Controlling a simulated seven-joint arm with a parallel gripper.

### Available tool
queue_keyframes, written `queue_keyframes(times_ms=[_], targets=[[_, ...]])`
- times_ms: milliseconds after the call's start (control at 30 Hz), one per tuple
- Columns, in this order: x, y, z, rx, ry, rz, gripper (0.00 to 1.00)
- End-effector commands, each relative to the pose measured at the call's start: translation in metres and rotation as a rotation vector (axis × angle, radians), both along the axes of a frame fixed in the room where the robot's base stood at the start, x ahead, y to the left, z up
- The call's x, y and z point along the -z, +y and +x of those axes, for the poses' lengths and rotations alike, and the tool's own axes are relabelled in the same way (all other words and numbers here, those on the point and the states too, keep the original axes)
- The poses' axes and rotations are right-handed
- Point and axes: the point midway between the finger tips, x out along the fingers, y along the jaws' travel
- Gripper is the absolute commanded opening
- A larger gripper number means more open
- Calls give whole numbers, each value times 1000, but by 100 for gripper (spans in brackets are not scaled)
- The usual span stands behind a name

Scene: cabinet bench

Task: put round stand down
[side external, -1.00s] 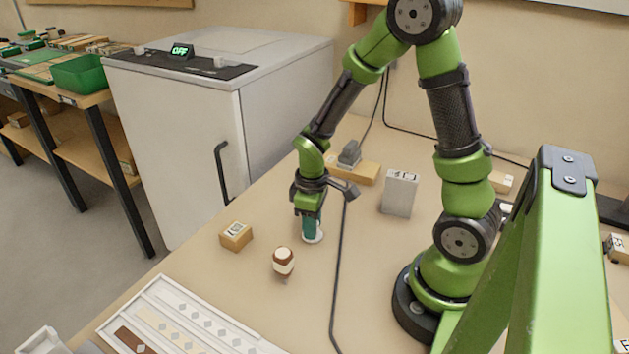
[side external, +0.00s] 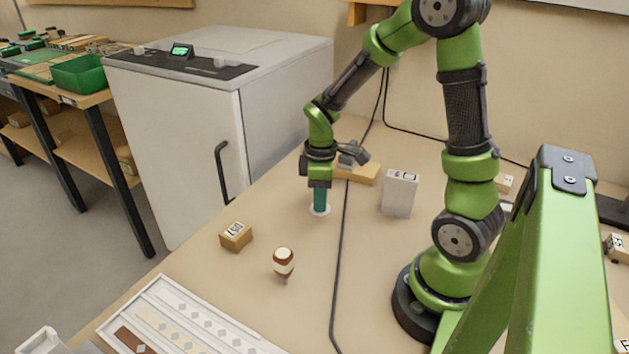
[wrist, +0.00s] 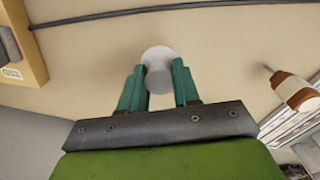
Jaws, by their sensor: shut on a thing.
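The round stand (wrist: 158,66) is a white disc-like piece between my gripper's teal fingertips in the wrist view. In the side external view its pale round base (side external: 319,210) shows just below the fingers, at or very near the bench top; I cannot tell if it touches. My gripper (side external: 319,198) points straight down and is shut on the round stand. The fingers hide part of the stand.
A brown and white bottle-like piece (side external: 283,262) stands nearer the camera. A wooden block (side external: 236,236) lies to the left, a grey box (side external: 400,193) to the right. A white tray (side external: 168,290) lies at the front. A black cable (side external: 341,260) crosses the bench just right of my gripper.

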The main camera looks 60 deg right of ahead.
Motion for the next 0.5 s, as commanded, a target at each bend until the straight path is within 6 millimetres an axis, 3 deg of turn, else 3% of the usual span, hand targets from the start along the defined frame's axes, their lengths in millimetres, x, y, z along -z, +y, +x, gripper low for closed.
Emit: queue_keyframes(times_ms=[100,300,500], targets=[[4,-10,33,-1,1,0,3],[9,-24,81,1,0,0,3],[10,-31,105,1,0,-1,3]])
